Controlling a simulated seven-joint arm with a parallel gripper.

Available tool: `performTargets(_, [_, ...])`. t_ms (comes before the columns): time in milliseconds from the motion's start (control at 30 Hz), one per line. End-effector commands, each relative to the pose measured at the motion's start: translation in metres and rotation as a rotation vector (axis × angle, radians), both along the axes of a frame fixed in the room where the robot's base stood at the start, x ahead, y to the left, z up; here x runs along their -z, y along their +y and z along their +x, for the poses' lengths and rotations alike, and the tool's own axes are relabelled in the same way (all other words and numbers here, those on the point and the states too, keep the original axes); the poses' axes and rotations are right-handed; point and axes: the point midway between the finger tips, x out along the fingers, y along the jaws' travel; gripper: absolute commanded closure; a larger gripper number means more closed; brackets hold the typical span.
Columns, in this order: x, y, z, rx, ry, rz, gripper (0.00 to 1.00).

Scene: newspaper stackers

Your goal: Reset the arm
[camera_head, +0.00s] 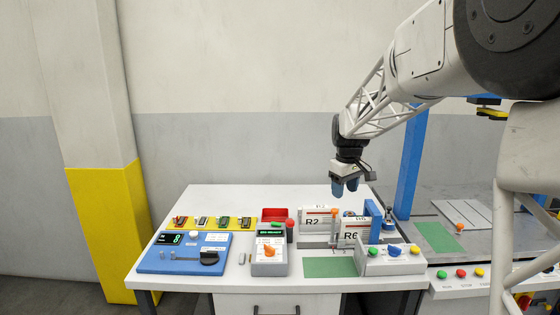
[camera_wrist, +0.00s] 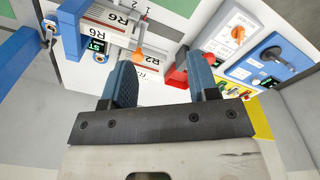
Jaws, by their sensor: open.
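My gripper (camera_head: 344,187) hangs above the back right part of the white table (camera_head: 225,196), pointing down. In the wrist view its two blue-grey fingers (camera_wrist: 163,88) are spread apart with nothing between them. Below it in the head view stand the white stackers, one marked R2 (camera_head: 312,222) and one marked R6 (camera_head: 351,236). The gripper is clear of them. My arm comes in from the upper right.
A green mat (camera_head: 330,267) lies bare at the front. A blue post (camera_head: 409,165) rises at right.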

Motion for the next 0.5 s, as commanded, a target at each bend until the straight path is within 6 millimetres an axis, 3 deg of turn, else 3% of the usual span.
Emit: performTargets(500, [-0.033, 0.004, -0.131, 0.171, -0.053, 0.011, 0.46])
